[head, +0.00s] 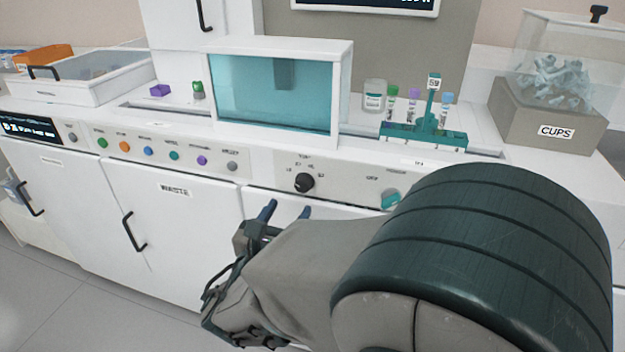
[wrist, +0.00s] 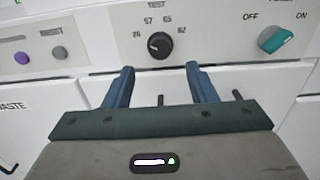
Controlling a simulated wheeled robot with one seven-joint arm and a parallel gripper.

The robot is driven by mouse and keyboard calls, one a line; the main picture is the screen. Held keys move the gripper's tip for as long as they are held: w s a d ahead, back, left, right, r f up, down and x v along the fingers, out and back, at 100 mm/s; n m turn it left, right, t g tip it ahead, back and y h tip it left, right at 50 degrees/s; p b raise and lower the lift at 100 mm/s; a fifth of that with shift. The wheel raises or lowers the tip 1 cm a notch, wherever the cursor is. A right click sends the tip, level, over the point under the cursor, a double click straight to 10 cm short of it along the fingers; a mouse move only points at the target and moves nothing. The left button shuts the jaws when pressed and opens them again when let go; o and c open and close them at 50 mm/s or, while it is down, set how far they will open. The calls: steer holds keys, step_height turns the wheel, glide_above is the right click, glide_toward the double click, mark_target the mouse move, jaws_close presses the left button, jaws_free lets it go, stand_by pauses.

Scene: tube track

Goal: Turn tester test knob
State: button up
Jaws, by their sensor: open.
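The black test knob (head: 304,183) sits on the white front panel below the counter, under a label that seems to read "TEST". Nothing is between the fingers.
A teal OFF/ON switch (wrist: 276,40) is right of the knob. Several coloured buttons (head: 149,151) line the panel to the left. A teal-windowed box (head: 272,92) stands above on the counter, with a green tube rack (head: 423,139) to its right. A black handle (head: 134,232) juts from the waste door.

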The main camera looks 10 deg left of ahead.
mark_target(301, 188)
steer(key=w, duration=0.4)
steer(key=w+b, duration=0.1)
steer(key=w, duration=0.2)
steer(key=shift+d, duration=0.3)
steer(key=c, duration=1)
